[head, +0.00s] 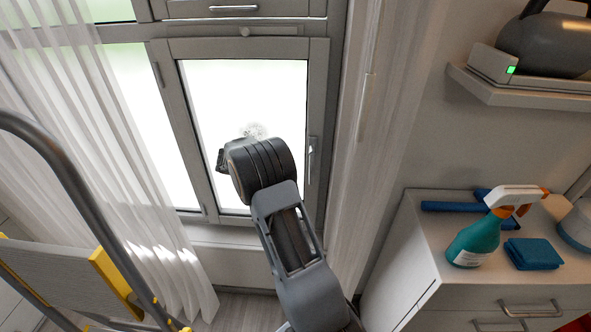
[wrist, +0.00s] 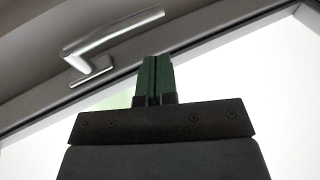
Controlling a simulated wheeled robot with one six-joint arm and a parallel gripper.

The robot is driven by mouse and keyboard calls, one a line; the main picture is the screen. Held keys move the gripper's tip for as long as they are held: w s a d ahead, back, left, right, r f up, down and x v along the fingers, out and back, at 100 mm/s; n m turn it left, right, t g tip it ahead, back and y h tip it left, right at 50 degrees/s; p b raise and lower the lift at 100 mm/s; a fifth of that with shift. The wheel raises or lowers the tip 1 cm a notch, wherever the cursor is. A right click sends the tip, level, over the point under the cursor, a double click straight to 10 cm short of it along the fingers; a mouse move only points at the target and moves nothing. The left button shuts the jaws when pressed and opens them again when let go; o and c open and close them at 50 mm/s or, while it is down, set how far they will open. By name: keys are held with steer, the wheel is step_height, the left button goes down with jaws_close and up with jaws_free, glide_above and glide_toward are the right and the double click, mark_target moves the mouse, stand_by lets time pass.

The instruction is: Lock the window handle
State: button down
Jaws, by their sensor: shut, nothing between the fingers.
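The silver window handle (head: 311,158) is on the right side of the grey window frame. In the wrist view, the handle (wrist: 115,32) is at the upper left; its lever runs about parallel to the frame edge, out from a small base plate. My gripper (wrist: 154,62) has its green-tipped fingers shut together and empty. In the wrist view it points up beside the handle, to the right of its base, with no visible contact. In the head view the fingers are hidden by my arm, which is in front of the glass, left of the handle.
A white curtain (head: 150,200) hangs left of the window, and a ladder (head: 75,180) stands at the left. On the right is a white cabinet (head: 425,215) with a teal spray bottle (head: 474,240) and blue cloth (head: 534,253). A shelf (head: 500,95) holds a kettle (head: 545,45).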

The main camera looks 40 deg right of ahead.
steer(key=w+a, duration=0.4)
steer(key=a, duration=0.4)
steer(key=shift+w, duration=0.25)
steer(key=shift+d, duration=0.1)
step_height(320, 180, down, 6)
steer(key=s+a+n+t+y, duration=0.1)
steer(key=s+a+n+y, duration=0.1)
steer(key=n, duration=0.2)
steer(key=s+a+r+n+t+y+p, duration=0.2)
steer(key=s+a+r+n+y+p, duration=0.15)
steer(key=s+a, duration=0.2)
steer(key=s+a+r+t+y+p, duration=0.3)
steer(key=s+r, duration=0.4)
steer(key=r, duration=0.3)
steer(key=s+a+r+t+y+p, duration=0.3)
steer(key=s+r+p, duration=0.4)
steer(key=r, duration=0.4)
steer(key=s+a+t, duration=0.1)
steer(key=a, duration=0.1)
steer(key=shift+s+a+t+y, duration=0.2)
steer(key=shift+a+t+y, duration=0.15)
steer(key=shift+t, duration=0.05)
steer(key=shift+s+a, duration=0.1)
